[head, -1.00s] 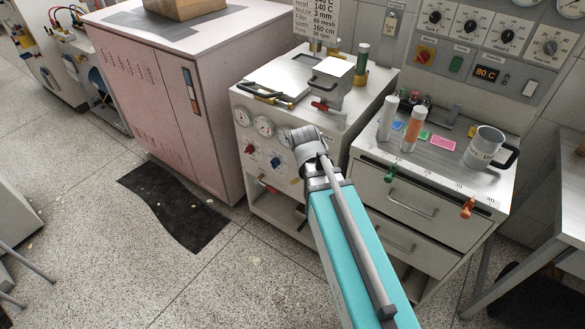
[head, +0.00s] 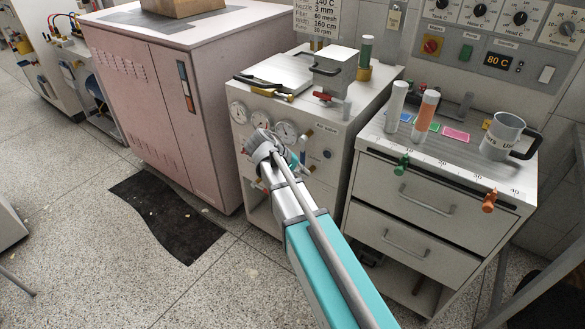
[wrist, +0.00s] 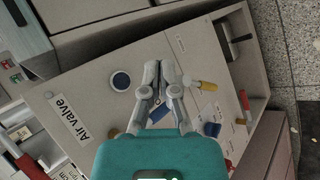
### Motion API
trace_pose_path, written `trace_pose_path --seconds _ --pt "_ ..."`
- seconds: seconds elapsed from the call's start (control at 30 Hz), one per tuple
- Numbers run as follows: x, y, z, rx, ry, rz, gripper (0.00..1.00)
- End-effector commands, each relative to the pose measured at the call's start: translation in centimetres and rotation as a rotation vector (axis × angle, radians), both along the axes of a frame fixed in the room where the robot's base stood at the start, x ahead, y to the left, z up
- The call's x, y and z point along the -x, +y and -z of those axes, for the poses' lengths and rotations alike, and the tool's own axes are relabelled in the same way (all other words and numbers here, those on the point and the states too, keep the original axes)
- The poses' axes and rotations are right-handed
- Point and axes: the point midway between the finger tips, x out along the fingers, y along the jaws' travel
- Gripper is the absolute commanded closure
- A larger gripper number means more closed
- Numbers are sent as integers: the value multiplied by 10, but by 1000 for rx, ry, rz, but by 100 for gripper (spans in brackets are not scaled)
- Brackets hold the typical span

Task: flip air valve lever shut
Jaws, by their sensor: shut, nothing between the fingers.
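The grey machine front (head: 345,135) carries an "Air valve" label (head: 298,129), which also shows large in the wrist view (wrist: 68,118). My gripper (wrist: 159,75) is shut and empty, its fingertips together over the panel. A blue part (wrist: 161,109) shows behind its fingers, partly hidden; I cannot tell whether it is the air valve lever or whether they touch. In the head view my wrist hides part of the panel and the fingertips are unclear.
A round dark blue knob (wrist: 121,81) sits left of the fingertips. Gauges (head: 286,133) line the panel top. A drawer cabinet (head: 430,205) with a cup (head: 501,137) stands to the right, and a pink cabinet (head: 170,110) to the left. Floor in front is open.

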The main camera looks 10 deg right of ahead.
Motion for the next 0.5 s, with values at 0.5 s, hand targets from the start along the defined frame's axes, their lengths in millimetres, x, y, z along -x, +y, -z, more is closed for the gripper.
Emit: trace_pose_path --seconds 0.5 --pt "-61 36 34 296 -47 -46 100"
